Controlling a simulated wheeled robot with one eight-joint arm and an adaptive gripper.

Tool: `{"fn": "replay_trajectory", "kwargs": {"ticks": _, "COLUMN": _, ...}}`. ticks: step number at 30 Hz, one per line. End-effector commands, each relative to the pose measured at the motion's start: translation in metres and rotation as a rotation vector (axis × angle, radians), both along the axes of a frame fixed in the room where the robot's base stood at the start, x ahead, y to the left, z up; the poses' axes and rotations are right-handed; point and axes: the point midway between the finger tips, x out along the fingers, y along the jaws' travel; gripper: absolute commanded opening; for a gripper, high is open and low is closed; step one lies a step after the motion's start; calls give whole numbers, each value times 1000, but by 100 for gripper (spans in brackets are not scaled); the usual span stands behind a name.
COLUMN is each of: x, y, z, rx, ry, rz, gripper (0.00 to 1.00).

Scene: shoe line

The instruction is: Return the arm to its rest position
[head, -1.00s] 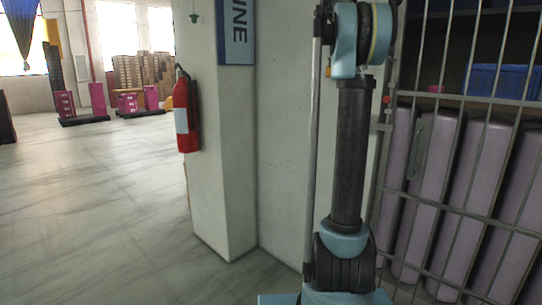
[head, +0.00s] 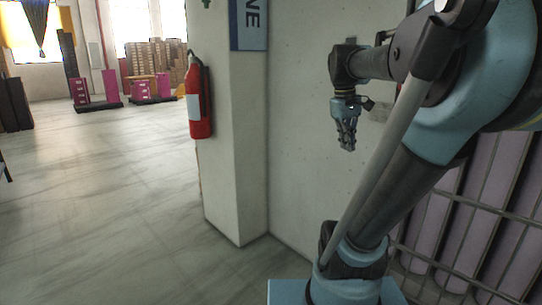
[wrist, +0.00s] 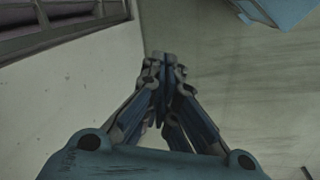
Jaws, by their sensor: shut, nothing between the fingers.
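My gripper (head: 346,146) hangs pointing down in front of the pale wall in the head view, right of the pillar. It is shut and empty. In the wrist view its fingers (wrist: 164,62) come together at their tips, with the wall and floor behind them. My arm leans from its base at the lower middle up to the upper right and folds back left to the gripper.
A red fire extinguisher (head: 199,100) hangs on the pale pillar (head: 235,150) left of the gripper. A barred rack (head: 480,215) with mauve panels stands at the right, partly behind my arm. The floor (head: 100,200) at the left is open. Stacked boxes (head: 152,60) stand far back.

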Motion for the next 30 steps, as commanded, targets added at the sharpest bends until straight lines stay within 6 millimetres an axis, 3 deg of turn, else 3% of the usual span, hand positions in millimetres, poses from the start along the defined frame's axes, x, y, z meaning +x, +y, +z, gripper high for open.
{"fn": "replay_trajectory", "kwargs": {"ticks": 1, "x": -14, "y": 6, "z": -20, "rx": 15, "ry": -14, "rz": -27, "gripper": 0}}
{"fn": "replay_trajectory", "kwargs": {"ticks": 9, "x": -75, "y": 35, "z": -127, "rx": 120, "ry": -93, "rz": -205, "gripper": 0}}
{"fn": "replay_trajectory", "kwargs": {"ticks": 15, "x": -110, "y": 50, "z": -192, "rx": 186, "ry": -129, "rz": -315, "gripper": 0}}
{"fn": "replay_trajectory", "kwargs": {"ticks": 21, "x": -124, "y": 57, "z": -221, "rx": 216, "ry": -142, "rz": -365, "gripper": 0}}
{"fn": "replay_trajectory", "kwargs": {"ticks": 30, "x": -125, "y": 57, "z": -222, "rx": 219, "ry": -142, "rz": -368, "gripper": 0}}
